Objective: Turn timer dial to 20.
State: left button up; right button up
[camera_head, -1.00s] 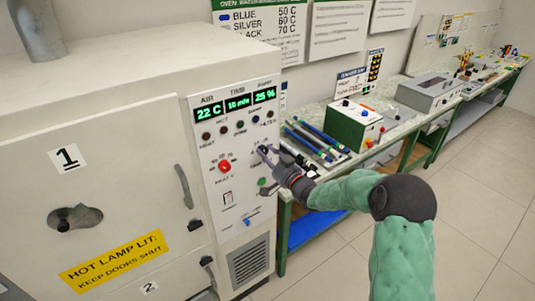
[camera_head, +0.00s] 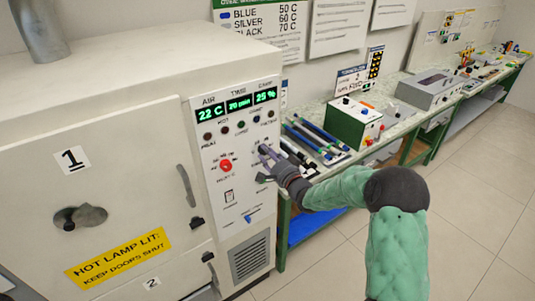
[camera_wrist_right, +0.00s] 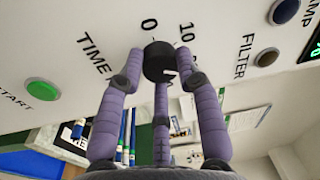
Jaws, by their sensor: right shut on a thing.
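The black timer dial (camera_wrist_right: 157,60) sits on the oven's white control panel (camera_head: 226,188), with TIME, 0 and 10 printed around it in the right wrist view. My right gripper (camera_wrist_right: 160,78) is shut on the dial, its purple-grey fingers around the knob. In the head view the right gripper (camera_head: 266,154) reaches the panel's right side and hides most of the dial. The green TIME display (camera_head: 239,104) appears to read 20 min. The dial's pointer mark cannot be made out. My left gripper is not in view.
A red knob (camera_head: 226,166) sits left of the dial, and a row of small lamps or buttons lies above. The green start button (camera_wrist_right: 41,91) is near the gripper. The workbench (camera_head: 392,133) with blue rods (camera_head: 318,133) stands right of the oven. The floor is clear.

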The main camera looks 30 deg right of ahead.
jog(key=shift+d+r+m, duration=0.1)
jog(key=shift+r+m, duration=0.05)
jog(key=shift+m, duration=0.15)
jog(key=o, duration=1.1)
jog(key=shift+o, duration=0.2)
jog(key=s+f, duration=0.1)
jog(key=s, duration=1.1)
jog(key=shift+d, duration=0.2)
